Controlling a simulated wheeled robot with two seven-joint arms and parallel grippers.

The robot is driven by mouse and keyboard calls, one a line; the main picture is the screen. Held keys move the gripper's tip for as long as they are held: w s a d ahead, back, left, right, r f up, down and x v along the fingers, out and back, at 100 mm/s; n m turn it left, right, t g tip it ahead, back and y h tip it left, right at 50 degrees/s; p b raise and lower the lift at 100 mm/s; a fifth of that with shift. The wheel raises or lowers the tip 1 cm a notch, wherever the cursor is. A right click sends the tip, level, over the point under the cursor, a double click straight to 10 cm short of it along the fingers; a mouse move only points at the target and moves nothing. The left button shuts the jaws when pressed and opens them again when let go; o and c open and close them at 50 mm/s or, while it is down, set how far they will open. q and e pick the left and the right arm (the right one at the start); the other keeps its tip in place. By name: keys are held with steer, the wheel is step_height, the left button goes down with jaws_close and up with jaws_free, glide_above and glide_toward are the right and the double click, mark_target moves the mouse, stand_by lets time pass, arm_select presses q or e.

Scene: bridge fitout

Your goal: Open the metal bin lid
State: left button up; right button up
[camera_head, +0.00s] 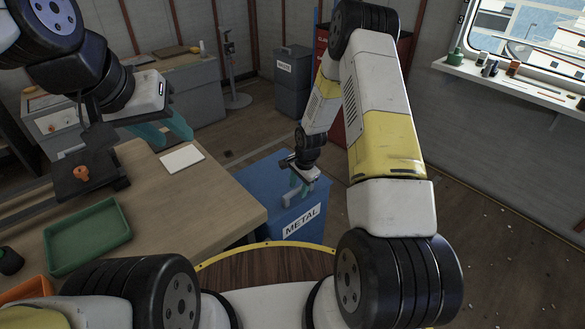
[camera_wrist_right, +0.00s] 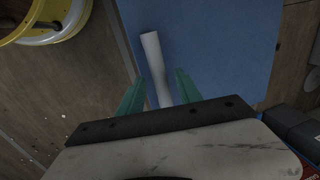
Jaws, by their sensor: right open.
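The blue bin (camera_head: 257,189) with a METAL label stands beyond the workbench's right end. Its flat blue lid (camera_wrist_right: 215,45) looks closed. A pale grey bar-like handle (camera_wrist_right: 151,48) shows on the lid in the right wrist view. My right gripper (camera_head: 299,188) is over the lid, its teal fingers open. In the right wrist view the gripper (camera_wrist_right: 160,76) has the handle between its fingers, with gaps visible; I cannot tell any contact. My left gripper (camera_head: 174,138) is open and empty above the workbench.
The wooden workbench (camera_head: 222,187) holds a green tray (camera_head: 88,238), a white card (camera_head: 181,158) and an orange part (camera_head: 81,173) on a dark fixture. A dark grey labelled bin (camera_head: 293,78) stands behind, beside a red cabinet (camera_head: 322,48). Floor to the right is mostly open.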

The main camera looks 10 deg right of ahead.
jaws_close()
stand_by(1.4)
